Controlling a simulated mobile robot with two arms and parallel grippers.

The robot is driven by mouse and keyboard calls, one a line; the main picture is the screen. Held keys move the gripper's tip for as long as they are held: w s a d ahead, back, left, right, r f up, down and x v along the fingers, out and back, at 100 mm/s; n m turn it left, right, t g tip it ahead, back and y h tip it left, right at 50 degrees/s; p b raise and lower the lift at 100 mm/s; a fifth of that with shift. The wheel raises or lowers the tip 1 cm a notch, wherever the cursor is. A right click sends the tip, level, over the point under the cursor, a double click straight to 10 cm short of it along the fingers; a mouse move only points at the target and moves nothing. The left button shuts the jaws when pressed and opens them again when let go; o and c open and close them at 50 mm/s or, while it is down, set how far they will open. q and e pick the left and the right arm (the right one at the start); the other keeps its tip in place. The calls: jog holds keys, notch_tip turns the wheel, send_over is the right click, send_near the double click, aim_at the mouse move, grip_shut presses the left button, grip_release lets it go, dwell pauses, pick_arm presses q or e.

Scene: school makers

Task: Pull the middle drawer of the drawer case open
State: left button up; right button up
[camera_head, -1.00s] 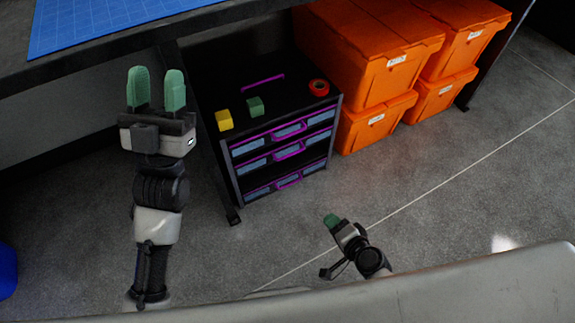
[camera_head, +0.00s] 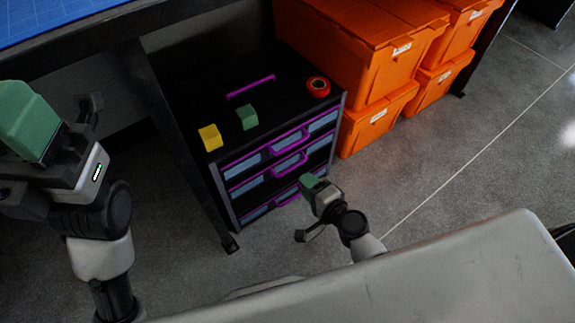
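The black drawer case (camera_head: 222,192) stands on the floor under the desk. Its front has three stacked drawers with purple handles and pale bluish panels. The middle drawer (camera_head: 247,186), with its purple handle (camera_head: 290,164), looks flush with the others. My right gripper (camera_head: 311,182) is in front of the case, low and near the right half of the front, below the middle handle in the picture. Its green tips overlap, so its opening is hidden, and I cannot tell whether it touches the case. My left gripper (camera_head: 28,122) is at the far left, seen side-on, away from the case.
On the case top are a yellow cube (camera_head: 210,137), a green cube (camera_head: 247,117), red-orange tape (camera_head: 318,86) and a purple top handle (camera_head: 251,87). Orange bins (camera_head: 362,70) stand close on the right. A desk leg (camera_head: 180,150) stands left. Floor in front is open.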

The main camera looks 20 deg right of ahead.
aim_at(290, 168)
jog(key=b+x, duration=0.1)
jog(key=x, duration=0.7)
jog(key=shift+w, duration=0.1)
grip_shut()
